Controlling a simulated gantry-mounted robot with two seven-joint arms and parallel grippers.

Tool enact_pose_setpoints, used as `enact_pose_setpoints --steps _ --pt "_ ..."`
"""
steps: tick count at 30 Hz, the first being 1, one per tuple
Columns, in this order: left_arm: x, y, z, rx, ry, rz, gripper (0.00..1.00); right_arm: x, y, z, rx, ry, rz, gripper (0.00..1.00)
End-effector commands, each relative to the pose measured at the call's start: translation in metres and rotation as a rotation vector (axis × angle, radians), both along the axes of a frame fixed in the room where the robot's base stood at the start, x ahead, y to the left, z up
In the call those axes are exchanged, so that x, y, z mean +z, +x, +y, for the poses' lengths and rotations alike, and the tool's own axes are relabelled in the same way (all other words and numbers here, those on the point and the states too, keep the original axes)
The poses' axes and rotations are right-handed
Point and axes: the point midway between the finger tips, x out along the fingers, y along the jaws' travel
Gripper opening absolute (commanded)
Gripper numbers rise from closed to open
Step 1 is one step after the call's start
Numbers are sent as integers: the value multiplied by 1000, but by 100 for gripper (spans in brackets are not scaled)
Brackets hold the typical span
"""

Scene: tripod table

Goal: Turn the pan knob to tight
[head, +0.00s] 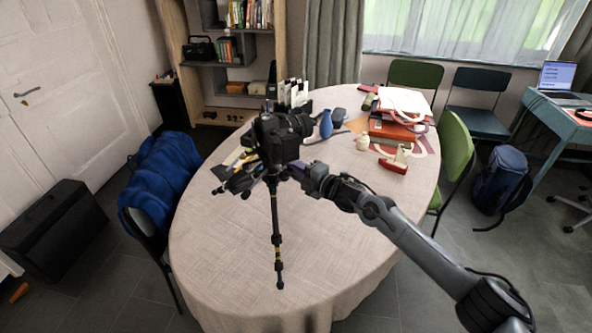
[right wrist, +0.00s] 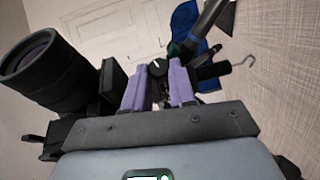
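A black camera (head: 280,135) with a long lens sits on a tripod (head: 275,215) that stands on the round table. Its lens (right wrist: 45,70) fills the left of the right wrist view. My right gripper (head: 290,172) reaches in from the right, just below the camera. In the right wrist view its two purple fingers (right wrist: 160,80) are a small gap apart. A round black knob (right wrist: 157,68) with a white mark shows in that gap, at the fingertips. Whether the fingers touch it is unclear. The knob is hidden in the head view. My left gripper is not in view.
The round table (head: 215,255) has a light cloth and is clear at the front. Red boxes (head: 390,130), a blue blower (head: 326,124) and small items lie toward the back. A chair with a blue jacket (head: 160,180) stands at left, a green chair (head: 456,150) at right.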

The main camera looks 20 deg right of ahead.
Motion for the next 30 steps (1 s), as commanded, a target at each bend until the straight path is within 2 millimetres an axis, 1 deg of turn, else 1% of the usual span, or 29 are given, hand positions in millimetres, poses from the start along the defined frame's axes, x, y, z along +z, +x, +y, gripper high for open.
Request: enact_pose_setpoints --steps 1,2,5,8,14,18,20,24,30 --pt "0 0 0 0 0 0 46 0 0 0 0 0 0 5" --pt "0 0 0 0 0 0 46 0 0 0 0 0 0 0" --pt "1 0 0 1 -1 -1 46 1 0 0 0 0 1 0" --pt "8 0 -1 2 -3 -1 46 4 0 0 -1 2 18 0" --pt "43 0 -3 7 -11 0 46 13 2 -1 -2 13 138 0" --pt "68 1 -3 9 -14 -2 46 16 3 0 -2 25 262 0" --pt "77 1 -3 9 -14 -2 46 17 4 -1 -3 32 329 0" --pt "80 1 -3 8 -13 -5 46 10 5 -1 -3 42 443 0" --pt "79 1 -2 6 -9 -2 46 8 4 -1 -3 47 497 0"
